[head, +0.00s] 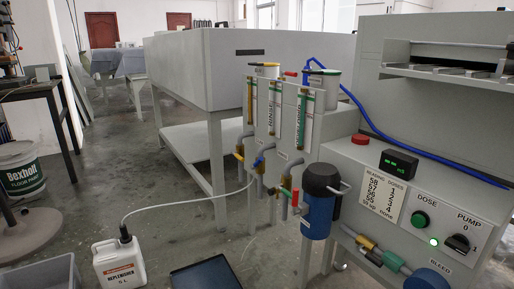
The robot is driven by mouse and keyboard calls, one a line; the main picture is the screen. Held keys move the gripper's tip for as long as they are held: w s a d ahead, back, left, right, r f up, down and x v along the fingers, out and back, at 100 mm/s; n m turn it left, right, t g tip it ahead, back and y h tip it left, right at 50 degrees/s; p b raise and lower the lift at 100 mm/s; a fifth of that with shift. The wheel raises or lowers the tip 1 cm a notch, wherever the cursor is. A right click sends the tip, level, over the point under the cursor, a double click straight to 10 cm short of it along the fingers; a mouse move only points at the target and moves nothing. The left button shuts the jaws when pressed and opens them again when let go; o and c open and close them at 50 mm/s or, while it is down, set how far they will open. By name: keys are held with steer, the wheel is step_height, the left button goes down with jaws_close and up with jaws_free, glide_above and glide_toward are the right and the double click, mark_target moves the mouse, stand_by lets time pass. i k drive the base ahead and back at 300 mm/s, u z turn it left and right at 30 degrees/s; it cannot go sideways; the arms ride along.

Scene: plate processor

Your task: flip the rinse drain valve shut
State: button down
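The white plate processor panel (261,107) stands in the middle, with a vertical RINSE label and upright tubes on its front. Several small pipe valves sit low on it. One has a blue lever (264,155), set at a slant. A yellow-handled valve (239,152) is to its left. Lower right are a red lever (284,191) and a green lever (295,197). The small tags by the valves are too small to read, so I cannot tell for sure which one is the rinse drain. My gripper is not in view.
A blue filter housing (320,205) and the control box (408,195) with DOSE and PUMP controls stand at right. A white replenisher jug (120,262) with a hose, a dark tray (207,277) and a grey bin (42,276) are on the floor.

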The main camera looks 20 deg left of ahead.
mark_target(255, 165)
steer(key=u, duration=0.55)
steer(key=i, duration=0.65)
steer(key=u, duration=0.95)
steer(key=i, duration=0.2)
steer(key=u, duration=0.25)
